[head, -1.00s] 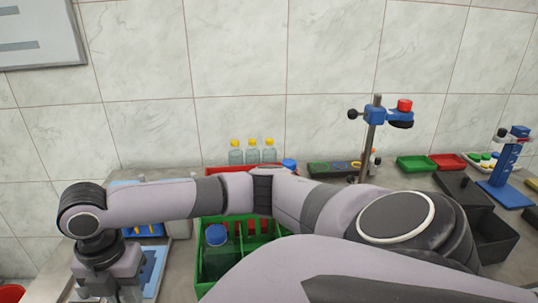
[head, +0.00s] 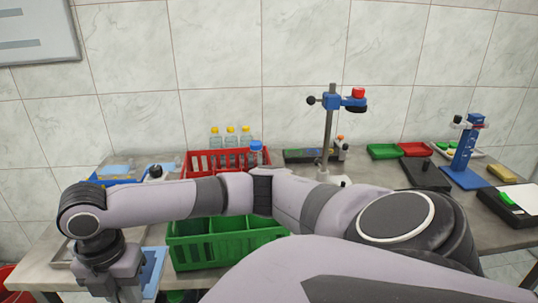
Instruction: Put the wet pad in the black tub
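Neither of my grippers is in this view. One of my arms crosses the middle from the lower right and bends down at the left, its end out of frame. A flat yellow pad (head: 502,173) lies on the counter at the far right; I cannot tell if it is the wet pad. A low black box with a knob on top (head: 427,176) stands at the right. I cannot make out an open black tub; my arm hides part of the counter there.
A clamp stand (head: 328,133) and a blue stand (head: 465,158) rise behind. Green (head: 382,151) and red (head: 414,149) trays sit at the back.

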